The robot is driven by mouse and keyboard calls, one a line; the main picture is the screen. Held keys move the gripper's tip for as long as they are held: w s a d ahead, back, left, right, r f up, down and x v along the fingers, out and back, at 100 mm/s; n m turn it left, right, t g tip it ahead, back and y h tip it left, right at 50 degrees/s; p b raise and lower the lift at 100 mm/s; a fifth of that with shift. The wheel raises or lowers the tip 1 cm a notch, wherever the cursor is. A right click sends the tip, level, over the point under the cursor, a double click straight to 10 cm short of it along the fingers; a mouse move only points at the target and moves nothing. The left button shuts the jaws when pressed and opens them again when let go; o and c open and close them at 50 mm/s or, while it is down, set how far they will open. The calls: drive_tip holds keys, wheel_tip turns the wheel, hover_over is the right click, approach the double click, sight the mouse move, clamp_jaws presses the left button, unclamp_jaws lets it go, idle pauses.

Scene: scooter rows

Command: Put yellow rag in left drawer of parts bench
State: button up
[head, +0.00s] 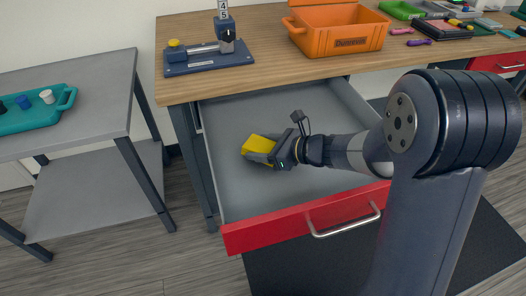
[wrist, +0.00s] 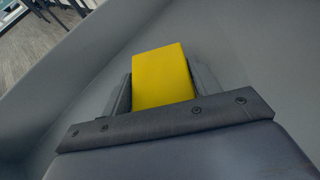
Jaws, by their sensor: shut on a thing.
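The yellow rag (head: 259,145) is a folded block held between the fingers of my gripper (head: 270,155). It also shows in the wrist view (wrist: 163,77), with a dark finger on each side of it (wrist: 160,95). The left drawer (head: 300,220) of the parts bench (head: 190,92) is pulled open, with a red front and a metal handle. My gripper and the rag are over the drawer's grey interior, inside its walls as seen from the head. I cannot tell whether the rag touches the drawer floor. The drawer looks otherwise empty.
An orange toolbox (head: 345,42) and a dark press fixture (head: 210,62) stand on the bench top. Another red drawer front (head: 495,62) is at the right. A grey side table (head: 90,85) with a teal tray (head: 35,122) stands at the left. A dark mat (head: 290,270) lies below the drawer.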

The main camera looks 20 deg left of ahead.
drive_tip(key=shift+f, duration=0.7)
drive_tip(key=shift+f+b, duration=0.2)
drive_tip(key=shift+b, duration=0.1)
drive_tip(key=o, duration=0.9)
drive_tip(key=shift+o, duration=0.2)
drive_tip(key=shift+r, duration=0.1)
drive_tip(key=shift+r+p, duration=0.2)
drive_tip(key=shift+p, duration=0.15)
drive_tip(key=v, duration=1.2)
drive_tip(key=shift+f+p, duration=0.15)
drive_tip(key=shift+p, duration=0.2)
